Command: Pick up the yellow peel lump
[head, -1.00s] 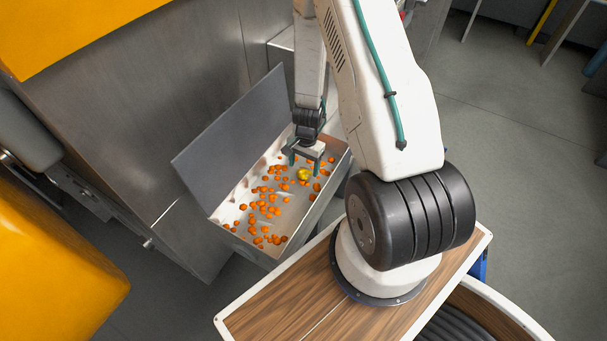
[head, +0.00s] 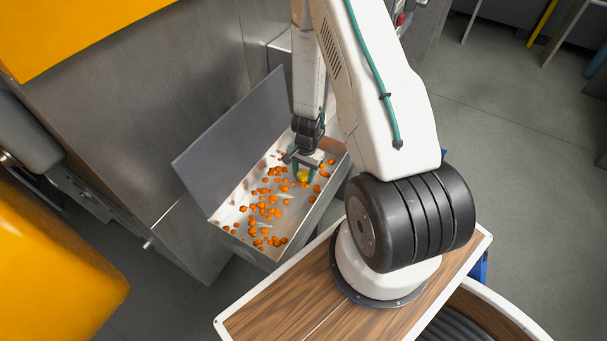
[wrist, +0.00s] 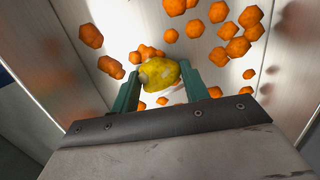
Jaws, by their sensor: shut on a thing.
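The yellow peel lump (wrist: 160,75) is a rounded, mottled yellow piece with a greyish patch on its left side. In the wrist view it sits between the two green fingers of my gripper (wrist: 160,88), which are shut on it. In the head view the lump (head: 303,175) shows inside the metal tray (head: 243,246), toward its far right end, with my gripper (head: 304,172) down over it. I cannot tell whether the lump touches the tray floor.
Several small orange pieces (head: 265,208) lie scattered in the tray, and some (wrist: 218,12) are close around the lump. A grey raised lid (head: 230,140) stands along the tray's left side. A steel machine body (head: 130,130) rises behind it.

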